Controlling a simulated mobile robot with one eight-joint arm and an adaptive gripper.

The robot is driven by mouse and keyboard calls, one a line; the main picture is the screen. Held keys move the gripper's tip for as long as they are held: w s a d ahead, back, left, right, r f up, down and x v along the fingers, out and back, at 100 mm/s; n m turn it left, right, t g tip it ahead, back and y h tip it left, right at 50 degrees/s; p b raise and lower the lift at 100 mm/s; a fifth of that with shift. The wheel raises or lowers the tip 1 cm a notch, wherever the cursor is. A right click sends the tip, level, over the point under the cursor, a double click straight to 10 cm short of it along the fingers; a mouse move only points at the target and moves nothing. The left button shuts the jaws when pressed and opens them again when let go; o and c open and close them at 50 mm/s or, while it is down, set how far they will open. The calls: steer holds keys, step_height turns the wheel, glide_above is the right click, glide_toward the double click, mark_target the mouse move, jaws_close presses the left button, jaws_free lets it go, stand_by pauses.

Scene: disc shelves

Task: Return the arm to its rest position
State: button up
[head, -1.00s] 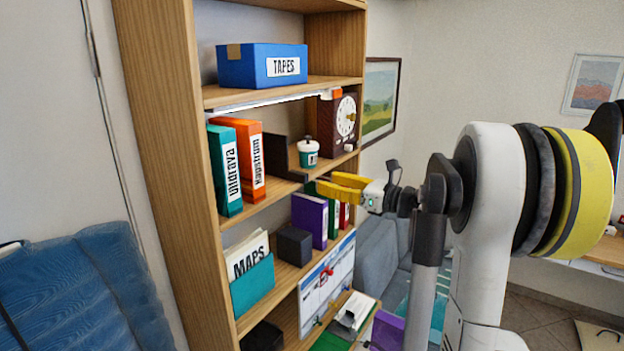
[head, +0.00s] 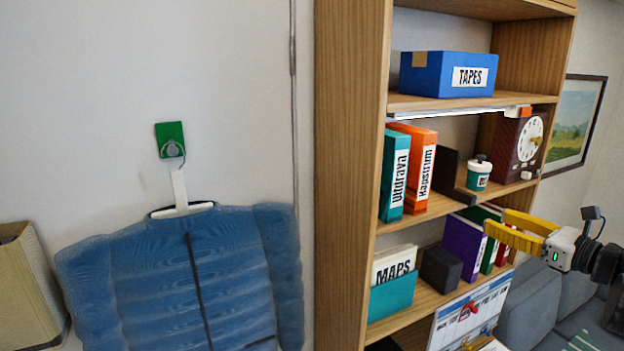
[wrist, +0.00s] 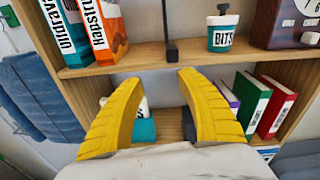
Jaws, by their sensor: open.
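My gripper (head: 514,234) has yellow fingers and shows at the right of the head view, in front of the shelf's lower binders. In the wrist view my gripper (wrist: 160,105) has its two yellow fingers spread apart with nothing held between them. The fingers point at the wooden shelf (wrist: 150,70), below the board that bears the binders and the BITS cup (wrist: 221,35). The rest of my arm is mostly outside the head view.
The bookcase (head: 350,150) holds a blue TAPES box (head: 447,73), teal and orange binders (head: 418,160), a purple binder (head: 463,245), a MAPS holder (head: 392,295) and a clock (head: 520,143). A blue jacket (head: 150,275) hangs on the wall at left.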

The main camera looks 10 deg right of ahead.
steer(key=s+a+f+n+g+b, duration=0.25)
steer(key=a+f+n+b, duration=0.35)
steer(key=a+f, duration=0.4)
steer(key=s+a+f+n+g+b, duration=0.2)
steer(key=a+f+n+g+b, duration=0.25)
steer(key=a+f, duration=0.55)
steer(key=s+a+f+n+g+h+b, duration=0.1)
steer(key=s+a+f+n+h+b, duration=0.2)
steer(key=f+n, duration=0.7)
steer(key=s+a+f+n+h+b, duration=0.3)
steer(key=s+a+f+n+b, duration=0.4)
steer(key=s+f+n+b, duration=0.3)
steer(key=s+b, duration=0.1)
steer(key=s, duration=0.2)
steer(key=shift+s+f+g+b, duration=0.25)
steer(key=shift+f+g+b, duration=0.05)
steer(key=shift+g+b, duration=0.1)
steer(key=shift+d, duration=0.1)
